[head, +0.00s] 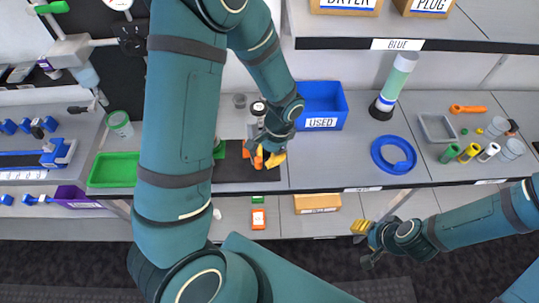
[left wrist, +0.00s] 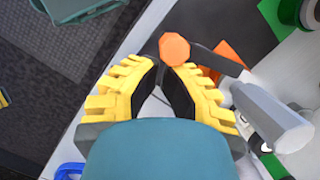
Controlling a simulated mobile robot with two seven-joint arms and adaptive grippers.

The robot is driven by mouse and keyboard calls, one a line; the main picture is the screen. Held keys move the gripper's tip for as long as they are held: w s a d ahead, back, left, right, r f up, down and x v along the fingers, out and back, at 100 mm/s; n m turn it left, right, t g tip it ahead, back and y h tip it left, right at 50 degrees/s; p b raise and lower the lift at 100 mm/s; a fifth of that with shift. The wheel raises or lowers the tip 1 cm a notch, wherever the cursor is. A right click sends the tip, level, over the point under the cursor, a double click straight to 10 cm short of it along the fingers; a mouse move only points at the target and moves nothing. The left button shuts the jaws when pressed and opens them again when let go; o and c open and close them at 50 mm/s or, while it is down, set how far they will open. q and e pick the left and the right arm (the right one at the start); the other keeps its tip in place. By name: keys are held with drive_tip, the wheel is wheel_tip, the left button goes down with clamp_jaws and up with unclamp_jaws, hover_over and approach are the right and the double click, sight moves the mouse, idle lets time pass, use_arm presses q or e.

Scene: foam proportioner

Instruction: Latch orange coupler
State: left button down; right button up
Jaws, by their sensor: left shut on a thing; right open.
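The orange coupler (head: 258,160) is at the black mat on the bench, mostly hidden behind my left gripper (head: 270,160). In the left wrist view, an orange eight-sided knob (left wrist: 174,48) sits at the tips of my left gripper (left wrist: 168,72). A dark bar (left wrist: 218,62) runs from near the knob towards an orange body (left wrist: 232,58) and a grey cylinder (left wrist: 272,118). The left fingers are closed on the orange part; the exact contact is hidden. My right gripper (head: 362,228) is open and empty in front of the bench, low and to the right.
A black mat (head: 230,172) lies under the work. A green tray (head: 113,170) is on its left, a blue "USED" bin (head: 322,106) behind right. The bench between mat and ring is clear.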

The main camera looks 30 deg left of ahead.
use_arm(q)
drive_tip(key=shift+s+a+m, duration=0.1)
drive_tip(key=shift+s+m, duration=0.45)
drive_tip(key=shift+m, duration=0.55)
idle(0.7)
idle(0.4)
drive_tip(key=p+v, duration=0.7)
drive_tip(key=v, duration=0.3)
idle(0.5)
